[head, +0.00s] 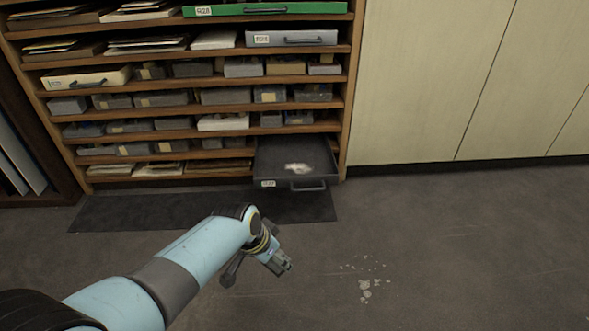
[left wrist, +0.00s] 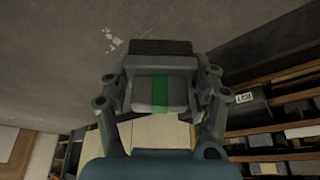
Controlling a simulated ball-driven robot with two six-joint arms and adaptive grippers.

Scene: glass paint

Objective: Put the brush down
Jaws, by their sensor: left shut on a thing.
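My left gripper (head: 280,263) is over the floor in front of the shelf unit in the head view. In the left wrist view the left gripper (left wrist: 160,80) is shut on a brush. The brush (left wrist: 143,92) shows as a grey block with a green band and a dark strip at its far end. In the head view I cannot clearly make out the brush. My right gripper is in neither view.
A dark drawer (head: 265,160) is pulled out low on the shelf unit (head: 347,100), with pale debris (head: 297,168) in it. More pale debris (head: 366,288) lies on the grey floor, right of the gripper. A dark mat (head: 100,213) lies before the shelves. The floor at right is clear.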

